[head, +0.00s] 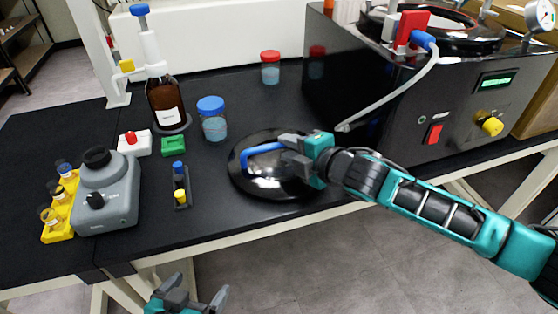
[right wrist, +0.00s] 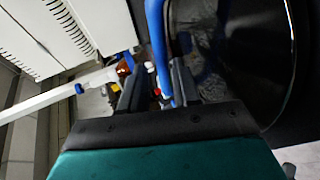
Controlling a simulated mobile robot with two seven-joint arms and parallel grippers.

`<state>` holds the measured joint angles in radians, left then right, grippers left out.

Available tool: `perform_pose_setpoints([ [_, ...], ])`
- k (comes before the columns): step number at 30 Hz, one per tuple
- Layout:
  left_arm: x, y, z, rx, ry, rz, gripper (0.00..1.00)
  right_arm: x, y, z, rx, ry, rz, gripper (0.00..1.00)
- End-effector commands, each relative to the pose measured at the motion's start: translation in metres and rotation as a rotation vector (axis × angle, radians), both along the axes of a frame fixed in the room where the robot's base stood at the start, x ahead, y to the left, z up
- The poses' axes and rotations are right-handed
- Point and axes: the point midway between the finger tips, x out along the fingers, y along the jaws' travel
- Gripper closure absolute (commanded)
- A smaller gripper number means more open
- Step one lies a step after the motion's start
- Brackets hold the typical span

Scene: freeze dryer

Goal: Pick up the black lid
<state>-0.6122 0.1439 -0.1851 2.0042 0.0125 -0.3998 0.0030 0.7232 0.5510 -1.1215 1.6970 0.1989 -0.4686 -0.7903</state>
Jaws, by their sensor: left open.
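The black lid (head: 262,183) is a round, glossy disc with a blue bar handle (head: 264,148). It lies near the front edge of the dark bench in the head view. My right gripper (head: 288,151) is at the right end of the handle, above the lid. In the right wrist view the blue handle (right wrist: 157,45) runs between the two fingers of the right gripper (right wrist: 160,88), and the dark lid (right wrist: 262,55) fills the right side. Whether the fingers press on the handle is unclear. My left gripper (head: 190,298) is open and empty, low in front of the bench.
The black freeze dryer (head: 400,110) stands at the back right, with a hose hanging toward the lid. A blue-capped jar (head: 212,122), a brown bottle (head: 167,100), a red-capped jar (head: 270,70), a small rack (head: 181,188) and a grey mixer (head: 107,195) stand around the bench.

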Motion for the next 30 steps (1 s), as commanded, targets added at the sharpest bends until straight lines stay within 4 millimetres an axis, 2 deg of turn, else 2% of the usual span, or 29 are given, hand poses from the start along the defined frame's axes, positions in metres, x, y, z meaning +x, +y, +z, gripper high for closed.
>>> perform_pose_setpoints([
  [9, 0.001, -0.004, -0.008, -0.005, 0.007, -0.006, 0.0, 0.028, 0.024, -0.016, 0.001, -0.001, 0.001, 0.69],
  [19, 0.001, -0.005, -0.006, -0.006, 0.004, -0.011, 0.0, 0.032, 0.026, -0.017, 0.0, 0.0, 0.001, 0.7],
  [28, 0.002, -0.005, -0.006, -0.004, 0.003, -0.011, 0.0, 0.031, 0.026, -0.017, 0.0, 0.0, 0.0, 0.98],
  [30, 0.002, -0.005, -0.006, -0.004, 0.003, -0.011, 0.0, 0.031, 0.026, -0.017, 0.0, 0.0, 0.0, 1.0],
])
